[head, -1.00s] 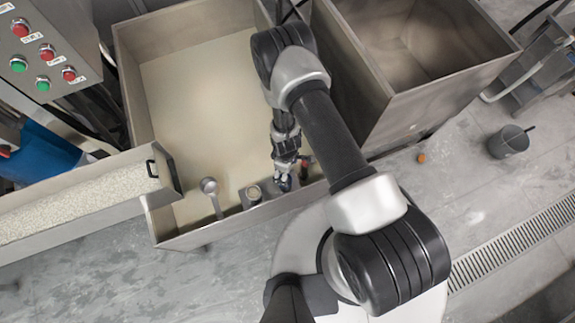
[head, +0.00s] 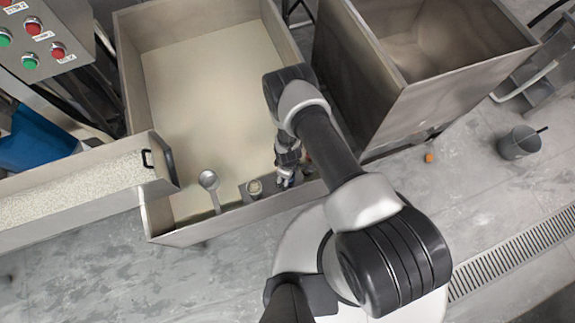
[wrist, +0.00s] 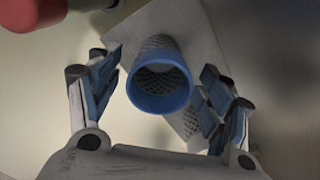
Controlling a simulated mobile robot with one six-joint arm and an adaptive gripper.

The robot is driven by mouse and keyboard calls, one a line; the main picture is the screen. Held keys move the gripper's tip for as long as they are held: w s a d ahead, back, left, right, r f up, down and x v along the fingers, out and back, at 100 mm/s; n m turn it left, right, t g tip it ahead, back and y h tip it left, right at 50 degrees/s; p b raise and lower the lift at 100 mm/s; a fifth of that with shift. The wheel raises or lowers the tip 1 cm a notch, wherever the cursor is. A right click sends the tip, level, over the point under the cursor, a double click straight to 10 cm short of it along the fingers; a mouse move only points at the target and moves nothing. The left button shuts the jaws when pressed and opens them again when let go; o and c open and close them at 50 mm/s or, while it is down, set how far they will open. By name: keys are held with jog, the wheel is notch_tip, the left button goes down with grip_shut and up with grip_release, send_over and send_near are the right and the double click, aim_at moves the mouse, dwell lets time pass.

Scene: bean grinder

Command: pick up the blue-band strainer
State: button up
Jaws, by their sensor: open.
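The blue-band strainer (wrist: 160,92) shows in the wrist view as a grey mesh cup with a blue ring around its near, open end. My gripper (wrist: 163,66) is open, with one finger on each side of the strainer. A gap shows between the left finger and the strainer; the right finger is closer, and I cannot tell if it touches. In the head view my gripper (head: 285,179) is low at the near wall of the large bin. I cannot make out the strainer there.
A pale plate (wrist: 198,40) lies behind the strainer. A red-topped dark object (wrist: 30,14) is at the wrist view's upper left.

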jog(key=shift+f, duration=0.35)
jog(key=shift+c, duration=0.2)
jog(key=c, duration=1.2)
jog(key=shift+o, duration=0.2)
jog(key=shift+r, duration=0.15)
